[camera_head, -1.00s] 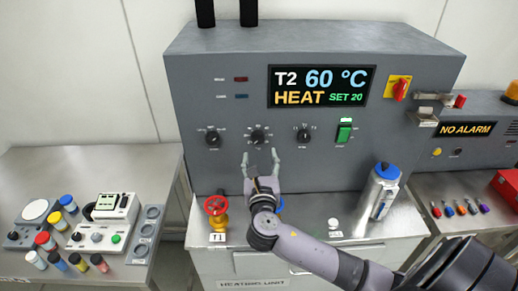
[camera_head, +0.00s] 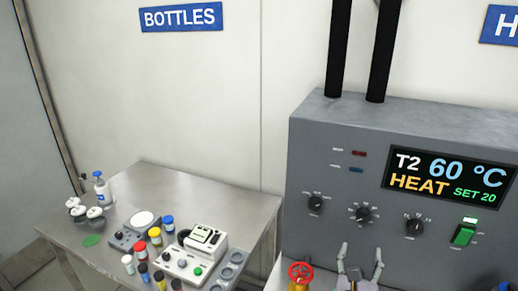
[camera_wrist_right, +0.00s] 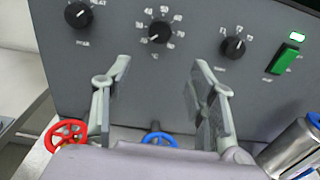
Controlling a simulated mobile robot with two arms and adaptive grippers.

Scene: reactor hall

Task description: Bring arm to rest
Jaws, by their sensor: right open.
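My right gripper (camera_head: 360,264) is at the bottom right of the head view, in front of the heating unit (camera_head: 330,130). Its two fingers are spread and nothing is between them. In the right wrist view the open fingers (camera_wrist_right: 160,100) frame the lower panel, below the middle black knob (camera_wrist_right: 159,32). The fingers look apart from the knobs. The display reads T2 60 °C, HEAT, SET 20. The green switch (camera_head: 464,235) is lit above. My left gripper is not in view.
A red valve wheel (camera_head: 300,272) stands left of my gripper, and a blue wheel (camera_wrist_right: 160,139) shows between the fingers. A metal canister (camera_wrist_right: 295,148) is at right. The left table (camera_head: 150,185) holds several capped bottles, a white device (camera_head: 197,250) and a spray bottle (camera_head: 101,188).

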